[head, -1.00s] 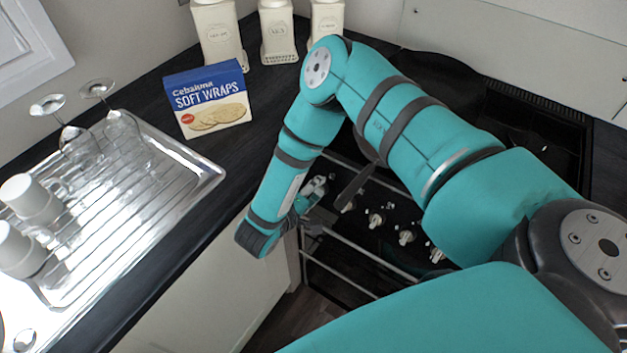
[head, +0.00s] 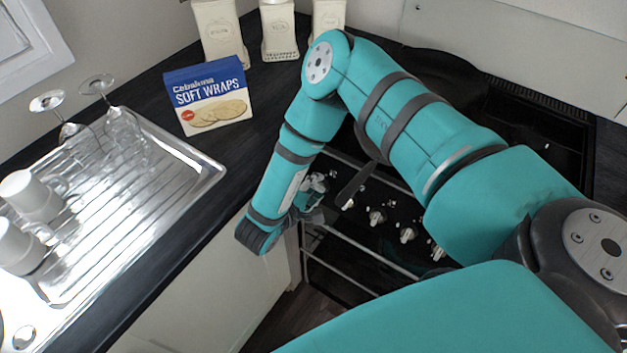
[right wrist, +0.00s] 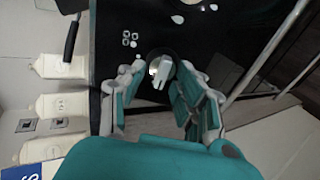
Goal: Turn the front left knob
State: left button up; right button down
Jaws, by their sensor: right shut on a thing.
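The stove's control panel carries a row of pale knobs, among them one (head: 376,218) right of my right gripper in the head view. My right gripper (head: 316,190) is at the left end of this row, partly hidden by my own wrist. In the right wrist view, my right gripper (right wrist: 160,84) has a finger on each side of a pale knob (right wrist: 161,71) on the dark panel and is shut on it. The knob's bar shows between the fingers. In the head view this knob is hidden or too small to make out. My left gripper is not in view.
A rail (head: 360,249) runs across the stove front below the knobs. A dark handle (head: 355,184) juts out near my gripper. A soft wraps box (head: 207,95) and canisters (head: 279,30) stand on the counter. A metal drainer (head: 190,165) holds cups and glasses.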

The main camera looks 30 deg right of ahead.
jog(key=c, duration=1.1)
grip_release()
jog(key=shift+o, duration=0.2)
jog(key=shift+a, duration=0.1)
jog(key=v, duration=1.2)
jog(key=shift+s, duration=0.15)
